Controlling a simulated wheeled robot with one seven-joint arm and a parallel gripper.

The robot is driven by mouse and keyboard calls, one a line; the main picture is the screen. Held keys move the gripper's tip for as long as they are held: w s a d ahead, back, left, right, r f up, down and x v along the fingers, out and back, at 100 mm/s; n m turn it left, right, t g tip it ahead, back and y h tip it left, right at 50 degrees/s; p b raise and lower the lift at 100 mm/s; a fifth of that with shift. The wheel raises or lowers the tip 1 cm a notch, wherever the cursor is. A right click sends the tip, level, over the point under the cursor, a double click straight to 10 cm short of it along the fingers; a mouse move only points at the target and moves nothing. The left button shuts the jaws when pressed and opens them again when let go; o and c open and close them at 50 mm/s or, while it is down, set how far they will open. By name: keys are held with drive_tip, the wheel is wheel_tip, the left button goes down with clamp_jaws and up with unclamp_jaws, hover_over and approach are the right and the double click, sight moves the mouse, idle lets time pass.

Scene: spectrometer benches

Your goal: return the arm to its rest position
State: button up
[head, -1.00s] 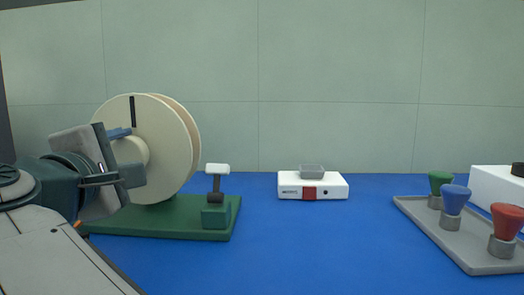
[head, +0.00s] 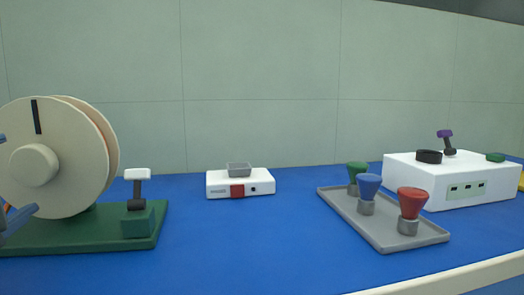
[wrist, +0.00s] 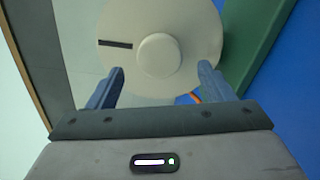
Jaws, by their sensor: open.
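My gripper (wrist: 161,67) is open in the wrist view, with its two blue fingers apart and nothing between the tips. It faces the cream wheel (wrist: 190,75) and its round hub (wrist: 159,55). A dark slot shows left of the hub. In the head view only the blue fingers of my gripper (head: 20,172) show at the left edge, in front of the wheel (head: 75,185). The rest of my arm is outside that view. I cannot tell the exact gap between fingers and hub.
The wheel stands on a green base (head: 85,239) with a white-topped lever (head: 137,175). A grey plate (head: 385,240) holds green, blue and red knobs. A larger white box (head: 405,180) stands right. Blue tabletop between is clear.

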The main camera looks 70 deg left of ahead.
drive_tip(key=shift+s+d, duration=0.15)
drive_tip(key=shift+d, duration=0.8)
